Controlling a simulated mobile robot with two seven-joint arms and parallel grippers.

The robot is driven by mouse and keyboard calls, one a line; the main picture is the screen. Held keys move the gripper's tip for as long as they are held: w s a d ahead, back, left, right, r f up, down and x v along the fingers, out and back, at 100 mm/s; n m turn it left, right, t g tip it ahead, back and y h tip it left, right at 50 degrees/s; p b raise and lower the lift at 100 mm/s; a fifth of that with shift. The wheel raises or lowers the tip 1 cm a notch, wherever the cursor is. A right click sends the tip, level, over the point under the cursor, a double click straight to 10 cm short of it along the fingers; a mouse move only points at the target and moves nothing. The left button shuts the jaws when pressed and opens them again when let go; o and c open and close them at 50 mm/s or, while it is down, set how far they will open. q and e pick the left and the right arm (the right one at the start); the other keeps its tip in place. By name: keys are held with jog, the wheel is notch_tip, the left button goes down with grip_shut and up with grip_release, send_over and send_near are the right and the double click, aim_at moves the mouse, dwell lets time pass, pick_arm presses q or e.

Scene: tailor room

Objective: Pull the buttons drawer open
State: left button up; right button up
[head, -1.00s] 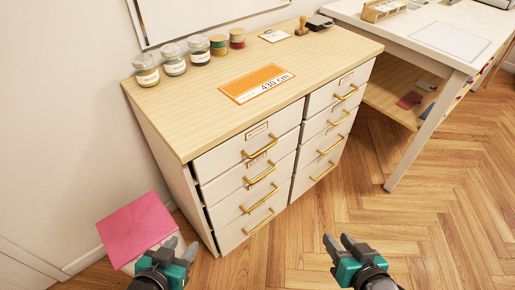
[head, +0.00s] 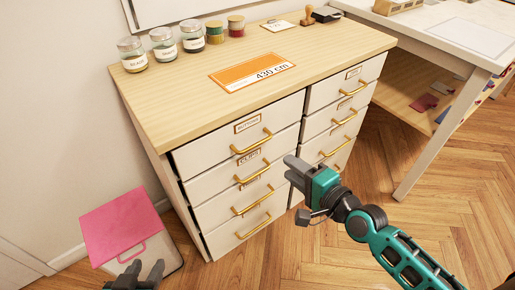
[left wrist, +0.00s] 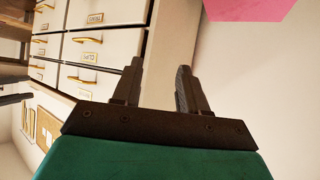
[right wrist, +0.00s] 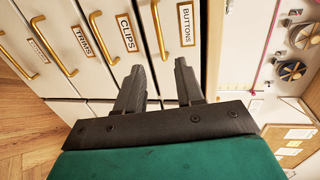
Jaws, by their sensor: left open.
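The buttons drawer (head: 215,145) is the top drawer of the cabinet's left column and looks shut. It has a label reading BUTTONS and a gold bar handle (head: 252,142). In the right wrist view its label (right wrist: 187,24) and handle (right wrist: 159,30) show beyond my fingers. My right gripper (head: 291,168) is open and empty in front of the cabinet, right of and below that handle, apart from it. My left gripper (head: 140,266) is open and empty, low at the left near the pink-topped box; the cabinet's drawers show beside it in the left wrist view.
The pink-topped box (head: 122,226) stands on the floor left of the cabinet. Several jars (head: 163,45) and an orange 430 cm card (head: 252,76) lie on the cabinet top (head: 180,95). A white table (head: 458,40) stands at the right. The floor in front is clear.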

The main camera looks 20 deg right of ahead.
jog(key=b+x, duration=0.2)
jog(key=x, duration=1)
jog(key=shift+c, duration=0.5)
grip_shut()
dwell(0.6)
